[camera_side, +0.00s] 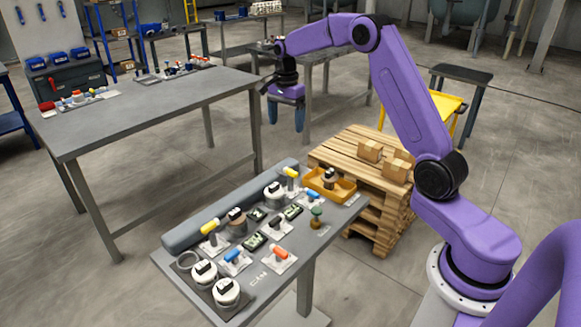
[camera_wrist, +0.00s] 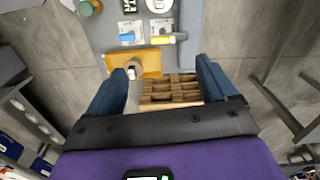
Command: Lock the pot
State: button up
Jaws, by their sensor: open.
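Several round white pots with black tops stand on the near table. One is at the back (camera_side: 274,194), two at the front left (camera_side: 204,272) (camera_side: 226,291). A brown pot with a dark top (camera_side: 236,221) stands at the left. Another small dark-topped pot (camera_side: 329,178) is in the yellow tray (camera_side: 343,194). I cannot tell which pot is meant, nor whether any is locked. My gripper (camera_side: 286,120) hangs high above the floor beyond the table, open and empty, pointing down. In the wrist view, its blue fingers (camera_wrist: 160,68) are wide apart, with the tray (camera_wrist: 152,58) ahead.
A grey roll (camera_side: 230,205) lies along the back. A wooden pallet (camera_side: 350,150) with boxes is behind. A larger table (camera_side: 150,115) is mostly bare.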

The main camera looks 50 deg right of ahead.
aim_at(291, 170)
jog(key=shift+m, duration=0.7)
jog(key=d+f, duration=0.1)
jog(key=f, duration=1.1)
jog(key=d+f, duration=0.1)
jog(key=f, duration=0.5)
jog(key=shift+w+d, duration=0.3)
jog(key=c, duration=1.1)
